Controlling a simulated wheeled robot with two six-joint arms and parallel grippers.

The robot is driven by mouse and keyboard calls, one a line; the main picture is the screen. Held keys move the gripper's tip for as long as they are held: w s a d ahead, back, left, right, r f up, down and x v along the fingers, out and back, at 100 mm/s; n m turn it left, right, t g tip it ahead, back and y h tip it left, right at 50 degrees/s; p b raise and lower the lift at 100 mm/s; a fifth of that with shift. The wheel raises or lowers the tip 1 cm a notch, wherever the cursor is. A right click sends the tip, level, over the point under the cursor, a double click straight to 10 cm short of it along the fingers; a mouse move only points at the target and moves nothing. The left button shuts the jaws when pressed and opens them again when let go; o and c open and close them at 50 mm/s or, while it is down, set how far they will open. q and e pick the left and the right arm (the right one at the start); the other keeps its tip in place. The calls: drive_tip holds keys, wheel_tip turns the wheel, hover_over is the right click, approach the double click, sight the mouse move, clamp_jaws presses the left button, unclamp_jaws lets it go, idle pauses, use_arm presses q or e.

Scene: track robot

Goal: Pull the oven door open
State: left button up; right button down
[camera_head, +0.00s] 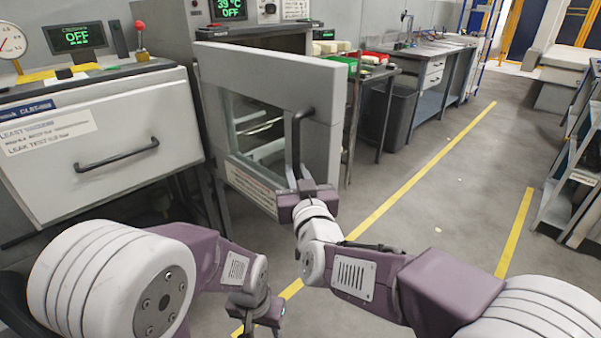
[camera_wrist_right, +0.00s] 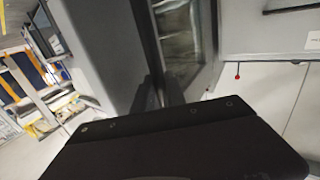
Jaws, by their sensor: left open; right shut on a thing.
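The oven door (camera_head: 222,110) is a grey panel with a glass window, standing ajar and swung out from the oven body (camera_head: 203,58). Its dark vertical handle (camera_head: 297,140) is on the right side of the panel. My right gripper (camera_head: 300,190) is shut on the lower part of the handle. In the right wrist view, the door (camera_wrist_right: 95,50) and its window fill the middle, and the gripper body hides the grip itself. My left gripper (camera_head: 262,312) is open and empty, low in the head view, apart from the door.
A white cabinet with a drawer-like front and handle (camera_head: 115,158) stands at left. A dark bin (camera_head: 400,115) and a workbench (camera_head: 430,50) stand behind the door. The floor with yellow lines is clear at right, up to a grey shelf (camera_head: 575,175).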

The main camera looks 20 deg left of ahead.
drive_tip(key=shift+r, duration=0.35)
drive_tip(key=c, duration=1.8)
unclamp_jaws()
drive_tip(key=o, duration=0.4)
drive_tip(key=shift+a+f, duration=0.1)
drive_tip(key=shift+a, duration=0.1)
drive_tip(key=shift+o, duration=0.2)
drive_tip(key=shift+s+d+f, duration=0.1)
drive_tip(key=shift+f, duration=0.05)
drive_tip(key=p+v, duration=0.1)
drive_tip(key=v, duration=0.7)
drive_tip(key=shift+s+d, duration=0.15)
drive_tip(key=shift+s, duration=0.15)
